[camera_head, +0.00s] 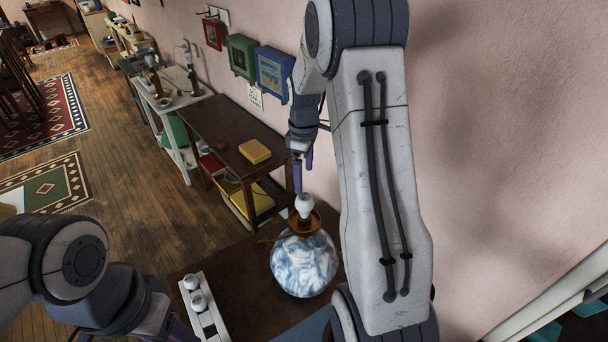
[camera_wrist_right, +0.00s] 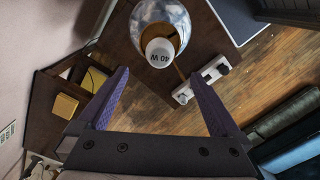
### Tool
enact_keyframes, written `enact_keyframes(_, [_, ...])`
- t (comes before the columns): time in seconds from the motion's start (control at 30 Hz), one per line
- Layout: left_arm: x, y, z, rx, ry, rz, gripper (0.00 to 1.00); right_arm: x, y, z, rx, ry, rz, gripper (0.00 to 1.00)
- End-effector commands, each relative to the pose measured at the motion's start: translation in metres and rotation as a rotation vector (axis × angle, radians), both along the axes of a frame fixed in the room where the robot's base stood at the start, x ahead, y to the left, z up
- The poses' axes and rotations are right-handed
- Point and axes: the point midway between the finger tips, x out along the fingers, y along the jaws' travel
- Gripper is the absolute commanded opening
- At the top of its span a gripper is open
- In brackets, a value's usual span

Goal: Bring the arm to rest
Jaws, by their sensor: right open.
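My right arm (camera_head: 385,190) reaches down in front of the pink wall. My right gripper (camera_head: 300,182) points down just above the white bulb (camera_head: 304,203) of a blue-and-white marbled lamp (camera_head: 304,266). In the right wrist view its two purple fingers are spread apart with nothing between them. The bulb (camera_wrist_right: 159,52), marked 40 W, sits upright in the lamp's brass top, beyond the fingertips. My left arm (camera_head: 75,262) is folded at the lower left; its gripper is mostly cut off by the bottom edge.
The lamp stands on a dark table (camera_head: 245,275), beside a white holder (camera_head: 213,322) with bulbs in it. Behind are a brown shelf table (camera_head: 215,125) with a yellow box (camera_head: 255,151) and framed pictures (camera_head: 274,72) on the wall. Wooden floor (camera_head: 120,190) lies open to the left.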

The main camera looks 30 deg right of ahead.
Motion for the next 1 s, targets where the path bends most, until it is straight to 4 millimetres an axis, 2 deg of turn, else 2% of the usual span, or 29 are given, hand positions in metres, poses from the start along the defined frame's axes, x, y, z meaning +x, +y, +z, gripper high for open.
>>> enact_keyframes(0.13, [0.0,0.0,-0.001,0.0,0.0,0.0,0.5,0.0,0.0,0.006,-0.001,-0.001,0.0,1.0])
enact_keyframes(0.57, [0.0,0.0,-0.001,0.0,0.0,0.0,0.5,0.0,0.0,0.005,0.0,0.0,0.0,1.0])
enact_keyframes(0.67, [0.0,0.0,-0.003,0.0,0.0,0.0,0.5,0.0,0.009,0.006,0.001,-0.002,0.002,1.0])
enact_keyframes(0.77, [0.0,0.0,-0.011,0.0,0.0,0.001,0.5,-0.004,0.042,0.01,0.004,-0.009,0.006,1.0])
enact_keyframes(0.87, [0.0,0.0,-0.024,0.0,0.0,0.001,0.5,-0.021,0.101,0.016,0.012,-0.019,0.005,1.0])
enact_keyframes(0.9, [0.0,0.0,-0.03,0.0,0.0,0.002,0.5,-0.033,0.128,0.018,0.017,-0.023,0.003,1.0])
enact_keyframes(0.97, [0.0,0.0,-0.039,0.0,0.0,0.002,0.5,-0.057,0.168,0.02,0.026,-0.026,-0.002,1.0])
enact_keyframes(1.0, [0.0,0.0,-0.044,0.0,0.0,0.002,0.5,-0.076,0.191,0.02,0.034,-0.028,-0.007,1.0])
